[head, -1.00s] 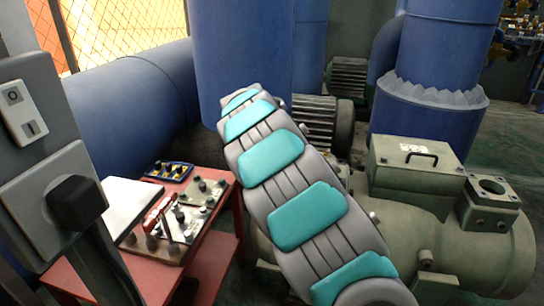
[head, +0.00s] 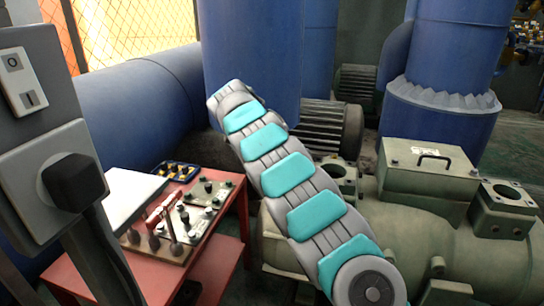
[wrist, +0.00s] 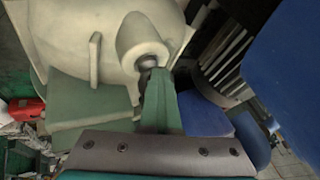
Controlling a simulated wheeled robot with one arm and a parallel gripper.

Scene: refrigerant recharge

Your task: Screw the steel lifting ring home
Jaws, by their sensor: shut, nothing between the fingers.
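In the wrist view my gripper (wrist: 158,76) is shut, its green fingers together and nothing held between them. Its tips are close to the mouth of a round boss (wrist: 144,40) on a pale cast housing (wrist: 80,35). A small grey metallic piece (wrist: 148,61) shows in that mouth, just beyond the fingertips. I cannot tell whether it is the steel lifting ring, or whether the tips touch it. In the head view my arm reaches up and left past the green compressor (head: 430,235); the gripper is hidden there. I cannot make out a lifting ring in the head view.
A grey switch box (head: 45,150) stands close at left. Blue pipes (head: 250,60) and a finned motor (head: 325,125) stand behind my arm.

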